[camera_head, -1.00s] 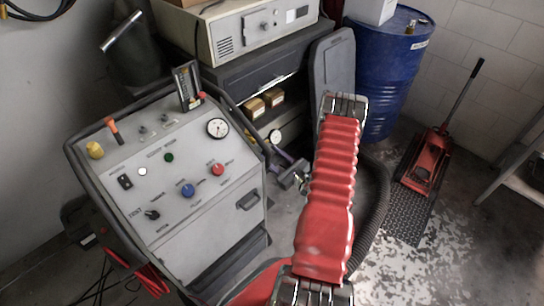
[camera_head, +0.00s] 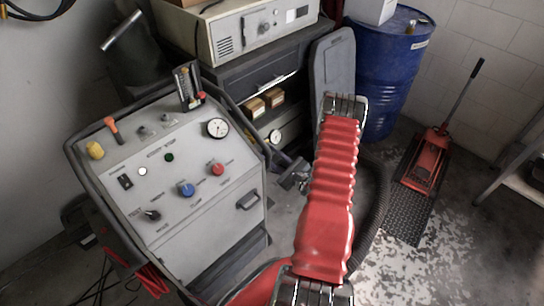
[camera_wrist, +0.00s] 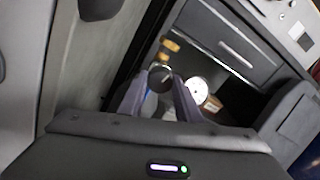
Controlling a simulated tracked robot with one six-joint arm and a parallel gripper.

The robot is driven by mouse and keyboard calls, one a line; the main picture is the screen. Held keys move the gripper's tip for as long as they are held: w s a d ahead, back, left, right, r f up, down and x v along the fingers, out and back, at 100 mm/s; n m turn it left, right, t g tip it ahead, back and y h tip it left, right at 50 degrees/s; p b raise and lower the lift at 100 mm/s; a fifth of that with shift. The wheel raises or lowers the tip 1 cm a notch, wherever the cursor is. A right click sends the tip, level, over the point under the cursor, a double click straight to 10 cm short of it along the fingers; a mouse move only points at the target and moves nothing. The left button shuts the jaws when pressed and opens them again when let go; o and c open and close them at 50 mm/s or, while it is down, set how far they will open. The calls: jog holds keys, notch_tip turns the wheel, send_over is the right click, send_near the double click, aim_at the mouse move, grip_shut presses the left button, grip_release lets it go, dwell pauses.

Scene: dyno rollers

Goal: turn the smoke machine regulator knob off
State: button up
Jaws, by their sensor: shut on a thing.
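The regulator knob (camera_wrist: 160,78) is a dark, round knob with a lighter rim in the wrist view. My gripper (camera_wrist: 159,88) has one grey-purple finger on each side of the knob and is shut on it. A round white gauge (camera_wrist: 197,90) sits just right of the right finger. In the head view the gauge (camera_head: 275,137) shows at the low unit beside the console. My gripper is partly seen there left of my red arm, and the knob cannot be made out. The knob's markings are not readable.
A grey console (camera_head: 200,215) with coloured knobs stands at left. Behind are a dark drawer cabinet (camera_head: 262,78) with small brown boxes (camera_head: 254,107) and a blue drum (camera_head: 385,75). A red floor jack (camera_head: 425,165) stands at right. Bare floor lies at lower right.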

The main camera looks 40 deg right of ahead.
jog(key=shift+n, duration=1.2)
jog(key=o, duration=1.1)
jog(key=shift+c, duration=0.2)
jog(key=s, duration=1.3)
jog(key=shift+s+f, duration=0.2)
jog(key=shift+s, duration=0.2)
